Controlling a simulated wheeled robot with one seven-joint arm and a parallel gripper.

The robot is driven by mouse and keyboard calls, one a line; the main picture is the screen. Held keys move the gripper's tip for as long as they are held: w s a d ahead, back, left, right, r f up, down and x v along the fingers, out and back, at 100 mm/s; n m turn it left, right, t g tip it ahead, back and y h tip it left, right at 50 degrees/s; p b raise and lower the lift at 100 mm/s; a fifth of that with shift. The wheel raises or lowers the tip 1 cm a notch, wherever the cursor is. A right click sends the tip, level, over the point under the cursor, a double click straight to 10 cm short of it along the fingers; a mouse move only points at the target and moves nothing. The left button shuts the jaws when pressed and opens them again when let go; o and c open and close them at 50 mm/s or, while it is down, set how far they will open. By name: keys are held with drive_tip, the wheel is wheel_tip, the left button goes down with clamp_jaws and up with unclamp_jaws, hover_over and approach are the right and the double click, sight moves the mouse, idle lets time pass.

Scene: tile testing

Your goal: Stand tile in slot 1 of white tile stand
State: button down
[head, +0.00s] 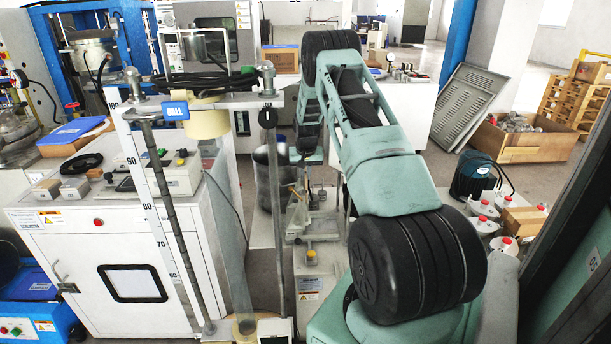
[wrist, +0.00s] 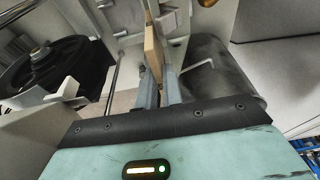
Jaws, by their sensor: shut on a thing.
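In the wrist view, my gripper (wrist: 160,78) is shut on a thin tan tile (wrist: 152,52). The tile stands edge-on between the two grey fingers and sticks out beyond their tips. Pale, light-coloured parts lie around and beyond the tile, but I cannot tell which of them, if any, is the white tile stand or its slot 1. In the head view, my arm reaches away and folds down at the middle. My gripper and the tile are too small and too covered there to make out clearly.
In the wrist view, a dark round wheel (wrist: 45,72) and a thin metal rod (wrist: 114,78) are to the left, and a grey cylinder (wrist: 218,75) is close on the right.

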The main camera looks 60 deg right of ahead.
drive_tip(key=shift+r+p, duration=0.85)
drive_tip(key=shift+r, duration=0.75)
wheel_tip(320, 180, up, 9)
drive_tip(key=p, duration=0.9)
drive_tip(key=shift+r, duration=0.15)
